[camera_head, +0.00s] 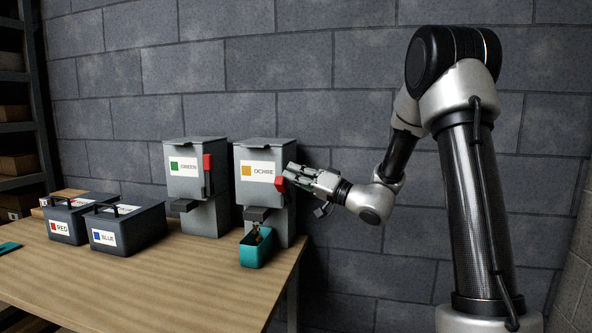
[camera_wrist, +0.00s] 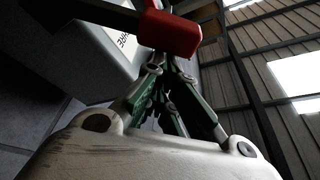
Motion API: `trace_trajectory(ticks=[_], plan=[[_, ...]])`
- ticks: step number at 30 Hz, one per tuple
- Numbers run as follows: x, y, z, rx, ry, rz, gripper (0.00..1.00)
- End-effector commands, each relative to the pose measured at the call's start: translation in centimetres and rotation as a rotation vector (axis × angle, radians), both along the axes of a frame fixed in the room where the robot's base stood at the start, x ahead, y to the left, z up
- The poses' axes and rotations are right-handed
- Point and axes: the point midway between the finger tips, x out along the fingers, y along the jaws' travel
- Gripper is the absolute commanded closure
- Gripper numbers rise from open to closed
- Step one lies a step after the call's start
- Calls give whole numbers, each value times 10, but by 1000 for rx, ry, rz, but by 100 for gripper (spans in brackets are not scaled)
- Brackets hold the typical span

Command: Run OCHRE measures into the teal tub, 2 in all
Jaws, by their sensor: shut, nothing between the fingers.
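The OCHRE dispenser (camera_head: 262,152) stands at the table's right end, with an orange square on its label. Its red lever (camera_head: 280,184) sits lower than the lever on the GREEN dispenser. My gripper (camera_head: 289,174) is shut and empty at this lever. In the wrist view the red lever handle (camera_wrist: 170,33) is right at the tips of my closed fingers (camera_wrist: 160,62); I cannot tell whether they touch. The teal tub (camera_head: 254,256) stands on the table under the OCHRE spout (camera_head: 257,213). Small yellowish-brown bits (camera_head: 258,235) show between the spout and the tub; the tub's floor is hidden.
The GREEN dispenser (camera_head: 196,192), with a red lever (camera_head: 208,164), stands just left. Dark bins labelled RED (camera_head: 62,229) and BLUE (camera_head: 128,236) are farther left. A teal item (camera_head: 9,247) lies at the left edge. The front of the table (camera_head: 150,280) is clear.

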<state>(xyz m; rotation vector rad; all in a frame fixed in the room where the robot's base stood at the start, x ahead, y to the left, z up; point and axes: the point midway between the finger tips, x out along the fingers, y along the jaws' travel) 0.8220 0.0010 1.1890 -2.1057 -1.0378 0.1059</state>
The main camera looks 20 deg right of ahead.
Motion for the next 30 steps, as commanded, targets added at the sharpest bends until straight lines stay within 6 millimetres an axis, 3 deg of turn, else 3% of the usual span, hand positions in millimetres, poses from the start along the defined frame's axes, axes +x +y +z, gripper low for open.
trace_trajectory(ticks=[11,30], plan=[[-14,8,-11,-29,-49,1,100],[-17,10,-16,-31,-38,6,100]])
